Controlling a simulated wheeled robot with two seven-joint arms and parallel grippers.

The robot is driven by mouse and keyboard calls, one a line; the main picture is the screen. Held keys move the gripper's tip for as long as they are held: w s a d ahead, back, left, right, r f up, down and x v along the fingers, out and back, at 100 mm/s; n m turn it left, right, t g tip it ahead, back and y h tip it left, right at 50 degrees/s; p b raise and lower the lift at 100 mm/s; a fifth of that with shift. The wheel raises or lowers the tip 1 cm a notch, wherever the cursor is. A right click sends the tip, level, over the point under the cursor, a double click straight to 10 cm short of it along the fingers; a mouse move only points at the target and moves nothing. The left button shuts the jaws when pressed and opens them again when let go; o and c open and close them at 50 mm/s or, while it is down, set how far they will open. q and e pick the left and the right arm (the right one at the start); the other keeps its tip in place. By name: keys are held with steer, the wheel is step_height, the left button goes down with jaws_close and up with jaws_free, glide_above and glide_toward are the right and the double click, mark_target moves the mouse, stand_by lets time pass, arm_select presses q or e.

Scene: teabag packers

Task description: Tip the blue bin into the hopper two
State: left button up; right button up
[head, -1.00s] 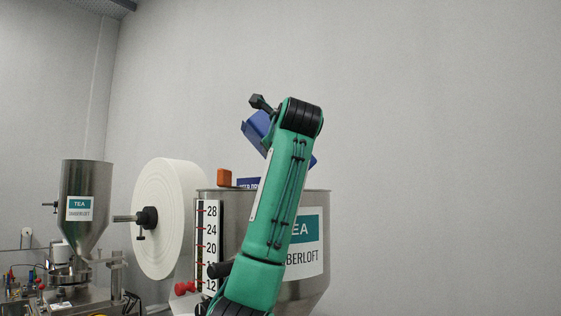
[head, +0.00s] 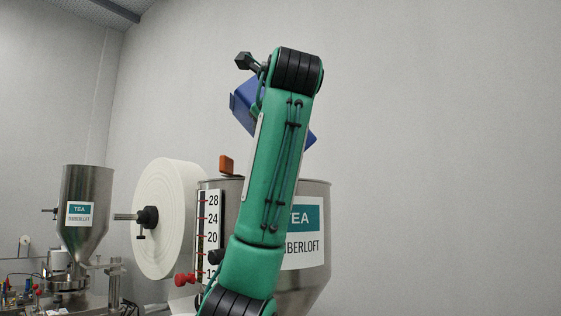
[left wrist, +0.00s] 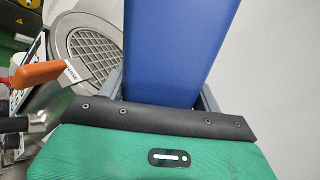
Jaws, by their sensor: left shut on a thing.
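The blue bin (head: 244,103) is tilted in the head view, partly behind my left arm, above the rim of the large steel hopper (head: 318,205). That hopper has a TEA label, partly covered by my arm. A smaller TEA hopper (head: 85,187) stands further back on the left; no number shows on either. My left gripper (left wrist: 162,92) is shut on the blue bin, whose plain blue side (left wrist: 172,45) fills the upper middle of the left wrist view. The hopper's round grate (left wrist: 92,52) lies below, left of the bin. The bin's mouth and contents are hidden. My right gripper is out of view.
An orange block-like part (head: 226,165) sticks up at the hopper rim. A scale plate (head: 208,235) with red knobs and a large white roll (head: 167,218) stand left of the hopper. The space right of the hopper is clear up to the grey wall.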

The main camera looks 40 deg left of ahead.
arm_select(q)
steer(key=s+d+b, duration=0.3)
steer(key=s+d, duration=0.2)
steer(key=s, duration=0.4)
steer(key=shift+r+b, duration=0.25)
steer(key=shift+b, duration=0.1)
